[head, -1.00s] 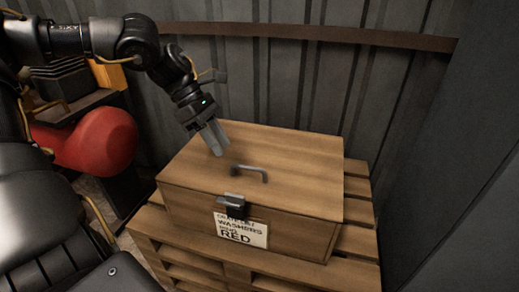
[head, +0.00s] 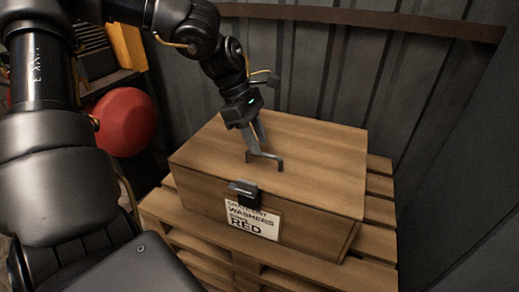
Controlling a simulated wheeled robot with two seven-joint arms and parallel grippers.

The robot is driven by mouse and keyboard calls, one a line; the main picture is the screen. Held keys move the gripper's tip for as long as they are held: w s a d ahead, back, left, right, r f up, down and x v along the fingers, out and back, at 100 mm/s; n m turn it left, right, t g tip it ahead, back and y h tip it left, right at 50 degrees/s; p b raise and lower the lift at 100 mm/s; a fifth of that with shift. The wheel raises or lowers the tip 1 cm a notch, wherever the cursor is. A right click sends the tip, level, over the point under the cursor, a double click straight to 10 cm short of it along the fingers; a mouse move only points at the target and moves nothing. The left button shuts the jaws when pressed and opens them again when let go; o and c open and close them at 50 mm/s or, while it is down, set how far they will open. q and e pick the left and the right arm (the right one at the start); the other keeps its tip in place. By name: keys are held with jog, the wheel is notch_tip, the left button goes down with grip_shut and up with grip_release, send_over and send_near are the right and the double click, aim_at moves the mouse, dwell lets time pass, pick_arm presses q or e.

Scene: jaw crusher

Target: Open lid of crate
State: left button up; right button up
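The wooden crate (head: 210,185) stands on a pallet with its lid (head: 315,160) shut. A grey bar handle (head: 278,160) sits on top of the lid. A dark latch (head: 244,194) is at the front edge, above a white label reading "WASHERS" and "RED". My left gripper (head: 256,146) points down at the handle's left end. Its two fingers look apart and are at or just above the bar; I cannot tell whether they touch it. My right gripper is not in view.
The wooden pallet (head: 378,215) sticks out around the crate. A corrugated metal wall (head: 340,75) stands close behind, and a dark panel (head: 455,170) is on the right. A red rounded object (head: 126,122) is at the left.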

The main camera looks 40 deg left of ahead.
pick_arm(q)
jog(key=shift+x, duration=1.05)
grip_shut()
